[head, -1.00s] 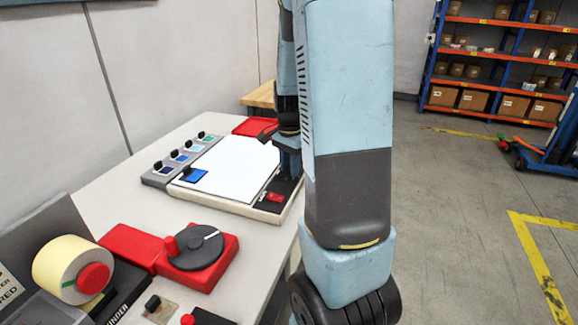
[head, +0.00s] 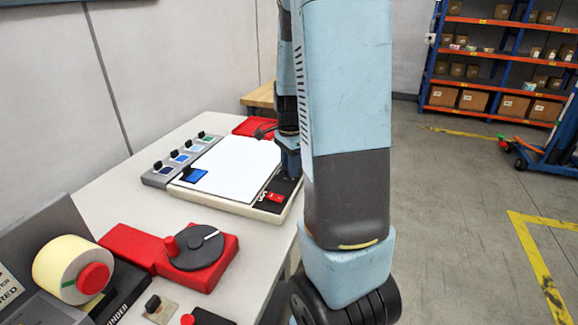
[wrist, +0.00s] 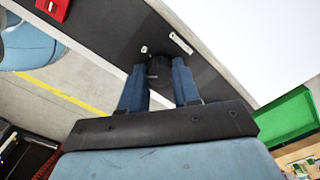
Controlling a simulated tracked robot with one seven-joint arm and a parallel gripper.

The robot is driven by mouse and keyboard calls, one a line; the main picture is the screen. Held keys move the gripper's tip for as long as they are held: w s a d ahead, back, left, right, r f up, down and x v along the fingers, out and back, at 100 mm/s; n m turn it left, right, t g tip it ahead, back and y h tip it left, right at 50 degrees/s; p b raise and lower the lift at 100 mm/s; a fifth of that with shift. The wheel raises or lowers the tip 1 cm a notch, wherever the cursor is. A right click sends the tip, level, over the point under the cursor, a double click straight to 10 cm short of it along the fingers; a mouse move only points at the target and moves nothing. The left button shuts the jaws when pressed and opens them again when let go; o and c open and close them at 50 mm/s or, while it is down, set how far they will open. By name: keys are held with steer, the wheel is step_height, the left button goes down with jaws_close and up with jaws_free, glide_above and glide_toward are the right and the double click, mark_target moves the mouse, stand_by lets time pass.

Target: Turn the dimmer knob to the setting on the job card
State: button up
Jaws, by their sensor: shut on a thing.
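The dimmer knob (wrist: 160,70) is a dark round knob on the dark strip of the light box. In the wrist view it sits between the two blue fingers of my gripper (wrist: 160,86), which are shut on it. A small white mark and a white bar lie on the strip just beyond the knob. In the head view my gripper (head: 289,162) is at the strip's far end, and my arm hides the knob. The light box (head: 233,207) has a bright white top. I cannot make out a readable job card or the knob's setting.
A red switch (head: 274,197) sits on the same strip, nearer me. A grey panel with several small black knobs (head: 158,165) stands left of the light box. A red base with a dark disc (head: 196,248) and a label roll (head: 68,268) are nearer.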

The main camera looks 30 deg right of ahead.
steer(key=o, duration=1.1)
steer(key=shift+s, duration=0.1)
steer(key=shift+c, duration=0.2)
step_height(320, 180, up, 14)
steer(key=shift+f, duration=0.15)
